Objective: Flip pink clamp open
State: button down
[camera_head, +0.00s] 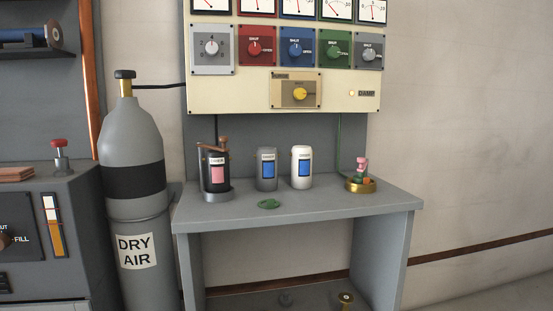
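A small pink piece (361,163), which looks like the pink clamp, stands at the right end of the grey bench. It sits above a round brass base (361,186) with small green and orange parts around it. A thin green line rises behind it to the panel. It is too small to tell whether the clamp is open or shut. My gripper is not in view.
On the bench (290,200) stand a black canister (214,188) with copper-coloured fittings, a grey canister (266,183) and a white canister (302,181). A gauge panel (250,91) hangs above; a gas cylinder (132,205) stands left.

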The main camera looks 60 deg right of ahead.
aim_at(363, 162)
jog(key=u, duration=0.65)
jog(key=k, duration=0.65)
jog(key=z, duration=1.65)
